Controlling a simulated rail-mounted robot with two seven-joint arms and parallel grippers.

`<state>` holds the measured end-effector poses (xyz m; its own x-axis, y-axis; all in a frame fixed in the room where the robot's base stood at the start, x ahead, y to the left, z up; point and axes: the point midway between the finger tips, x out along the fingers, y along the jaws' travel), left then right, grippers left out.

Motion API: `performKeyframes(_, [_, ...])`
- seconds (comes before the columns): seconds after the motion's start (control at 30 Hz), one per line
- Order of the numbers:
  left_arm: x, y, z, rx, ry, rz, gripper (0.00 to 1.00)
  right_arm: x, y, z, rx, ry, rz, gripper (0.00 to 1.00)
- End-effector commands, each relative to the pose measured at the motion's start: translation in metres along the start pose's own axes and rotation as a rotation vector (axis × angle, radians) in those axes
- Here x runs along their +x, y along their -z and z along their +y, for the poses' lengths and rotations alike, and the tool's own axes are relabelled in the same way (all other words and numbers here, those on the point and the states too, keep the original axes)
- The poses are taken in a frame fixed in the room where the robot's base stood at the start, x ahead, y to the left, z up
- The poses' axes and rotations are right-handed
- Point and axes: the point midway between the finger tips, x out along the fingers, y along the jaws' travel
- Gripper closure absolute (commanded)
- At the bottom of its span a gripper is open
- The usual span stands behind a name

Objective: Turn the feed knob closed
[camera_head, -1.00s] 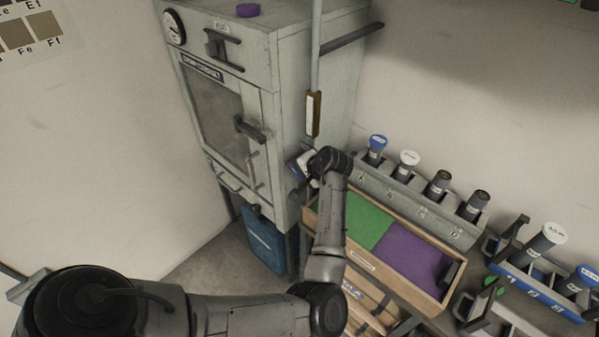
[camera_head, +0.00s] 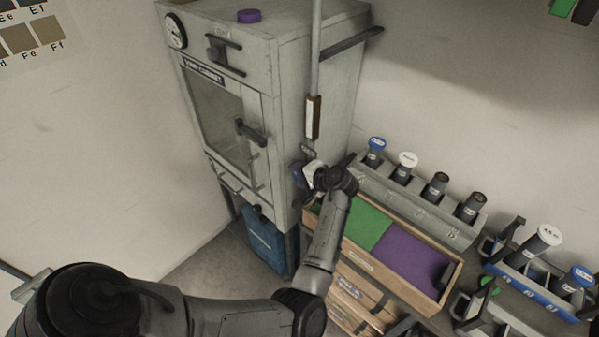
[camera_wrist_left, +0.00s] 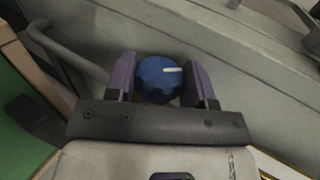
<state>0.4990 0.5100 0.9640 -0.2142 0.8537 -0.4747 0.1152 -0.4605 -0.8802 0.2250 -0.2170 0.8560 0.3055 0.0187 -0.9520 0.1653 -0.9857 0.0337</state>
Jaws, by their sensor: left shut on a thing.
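The feed knob (camera_wrist_left: 157,84) is a round blue knob with a white mark in the left wrist view. Its mark points to the right in that picture. My left gripper (camera_wrist_left: 162,78) has one purple finger on each side of the knob and is shut on it. In the head view my left gripper (camera_head: 300,177) is at the right side wall of the grey cabinet (camera_head: 285,100), low down. There the gripper and wrist largely hide the knob. My right gripper is not in view.
A vertical rod with a brown end piece (camera_head: 313,118) hangs just above my wrist. A wooden tray (camera_head: 437,299) with green and purple areas lies below right. A grey rack (camera_head: 420,208) holds several capped cylinders. A curved grey bar (camera_wrist_left: 62,52) is close to the left finger.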

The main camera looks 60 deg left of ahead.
Motion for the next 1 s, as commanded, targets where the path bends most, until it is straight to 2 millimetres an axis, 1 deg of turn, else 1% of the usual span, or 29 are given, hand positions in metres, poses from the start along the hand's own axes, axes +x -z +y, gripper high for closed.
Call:
performKeyframes(0.2, [0.002, 0.0, 0.003, 0.003, 0.154, 0.001, 0.75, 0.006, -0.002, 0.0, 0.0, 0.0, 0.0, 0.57])
performKeyframes(0.43, [0.001, 0.001, 0.004, 0.002, 0.266, 0.002, 0.75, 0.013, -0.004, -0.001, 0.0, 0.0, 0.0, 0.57])
performKeyframes(0.7, [0.001, 0.0, 0.003, 0.0, 0.323, 0.001, 0.75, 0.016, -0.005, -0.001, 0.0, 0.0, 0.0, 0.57])
performKeyframes(1.0, [0.0, 0.0, 0.003, 0.0, 0.329, 0.0, 0.75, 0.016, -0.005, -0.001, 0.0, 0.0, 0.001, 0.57])
